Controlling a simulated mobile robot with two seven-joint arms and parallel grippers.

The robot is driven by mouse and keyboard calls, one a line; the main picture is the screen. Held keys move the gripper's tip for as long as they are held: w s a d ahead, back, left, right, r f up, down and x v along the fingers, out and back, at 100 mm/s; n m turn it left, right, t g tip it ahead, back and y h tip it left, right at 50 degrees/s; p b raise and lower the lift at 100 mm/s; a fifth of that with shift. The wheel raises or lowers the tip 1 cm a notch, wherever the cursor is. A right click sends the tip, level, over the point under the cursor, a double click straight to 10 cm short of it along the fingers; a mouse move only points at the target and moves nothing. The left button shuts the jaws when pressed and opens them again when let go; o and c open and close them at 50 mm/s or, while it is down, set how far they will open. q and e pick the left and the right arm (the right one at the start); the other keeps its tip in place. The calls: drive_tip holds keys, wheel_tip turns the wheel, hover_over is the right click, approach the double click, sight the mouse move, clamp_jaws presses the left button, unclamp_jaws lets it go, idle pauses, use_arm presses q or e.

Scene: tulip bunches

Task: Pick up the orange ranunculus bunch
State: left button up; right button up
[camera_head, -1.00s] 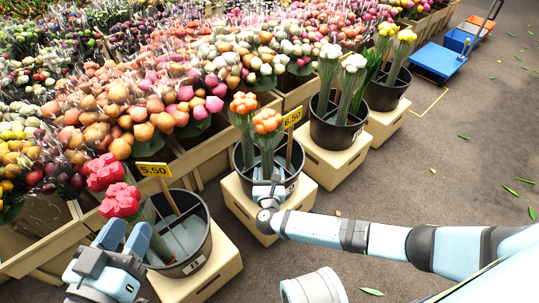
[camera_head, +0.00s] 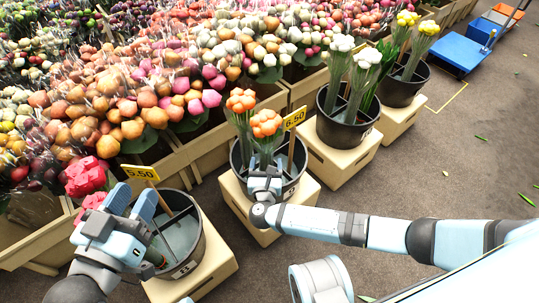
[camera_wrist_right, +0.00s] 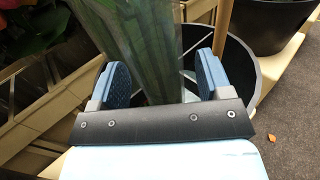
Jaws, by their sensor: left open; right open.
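Two orange ranunculus bunches (camera_head: 240,101) stand in a black bucket (camera_head: 236,156) in the middle of the head view. The nearer bunch (camera_head: 266,123) has its wrapped stems just above my right gripper (camera_head: 266,170). In the right wrist view, green wrapped stems (camera_wrist_right: 146,45) rise between the two blue finger pads of my right gripper (camera_wrist_right: 158,80). The pads are apart, with a gap at least on the right side. My left gripper (camera_head: 131,200) is open and empty, in front of the red bunches (camera_head: 86,177) at the left bucket.
A yellow 6.50 sign (camera_head: 294,118) on a wooden stick stands in the orange bunches' bucket, right of the stems. The left bucket (camera_head: 196,254) has a 5.50 sign (camera_head: 140,172). Buckets of white flowers (camera_head: 342,128) and yellow flowers (camera_head: 403,86) stand to the right. The floor at right is mostly clear.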

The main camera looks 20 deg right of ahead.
drive_tip(key=shift+w, duration=0.1)
drive_tip(key=shift+c, duration=1.2)
drive_tip(key=c, duration=0.9)
drive_tip(key=shift+c, duration=0.2)
drive_tip(key=shift+r, duration=0.15)
